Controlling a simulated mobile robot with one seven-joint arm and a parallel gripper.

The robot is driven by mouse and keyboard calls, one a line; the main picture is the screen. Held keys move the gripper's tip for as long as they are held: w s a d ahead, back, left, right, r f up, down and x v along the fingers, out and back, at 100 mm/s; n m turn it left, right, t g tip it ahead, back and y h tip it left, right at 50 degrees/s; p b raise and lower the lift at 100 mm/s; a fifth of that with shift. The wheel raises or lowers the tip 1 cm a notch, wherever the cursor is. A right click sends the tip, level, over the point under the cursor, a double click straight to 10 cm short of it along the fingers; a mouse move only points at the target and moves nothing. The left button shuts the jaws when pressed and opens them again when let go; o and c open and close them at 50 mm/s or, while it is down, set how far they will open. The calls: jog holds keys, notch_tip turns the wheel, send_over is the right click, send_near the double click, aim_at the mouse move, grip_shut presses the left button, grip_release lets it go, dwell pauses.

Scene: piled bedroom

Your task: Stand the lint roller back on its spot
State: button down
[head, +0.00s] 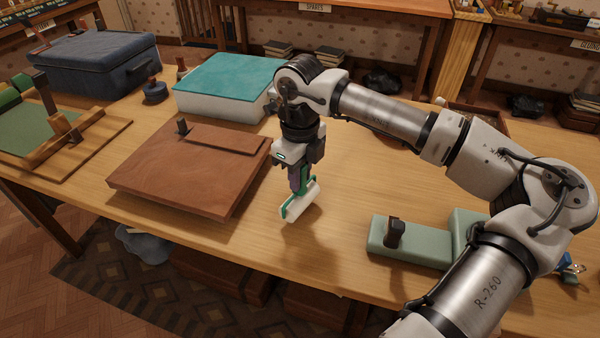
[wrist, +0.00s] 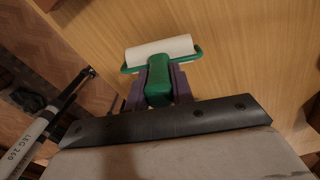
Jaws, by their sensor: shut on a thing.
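The lint roller (head: 299,203) has a white roll and a green frame and handle. My gripper (head: 299,178) is shut on its green handle, with the roll pointing down toward the wooden table (head: 335,235). In the wrist view the lint roller (wrist: 160,52) lies across the far end of the gripper (wrist: 159,85), whose purple fingers sit on both sides of the handle. I cannot tell whether the roll touches the table. No marked spot for the roller is clear to see.
A brown wooden board (head: 170,178) lies left of my gripper. A teal-topped white box (head: 225,90) and a dark blue case (head: 95,62) stand behind. A pale green block (head: 410,245) with a dark knob is at the right front. The table between board and block is clear.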

jog(key=shift+f+b, duration=0.9)
jog(key=c, duration=1.1)
grip_release()
jog(key=shift+r+p, duration=2.1)
jog(key=shift+r, duration=1.95)
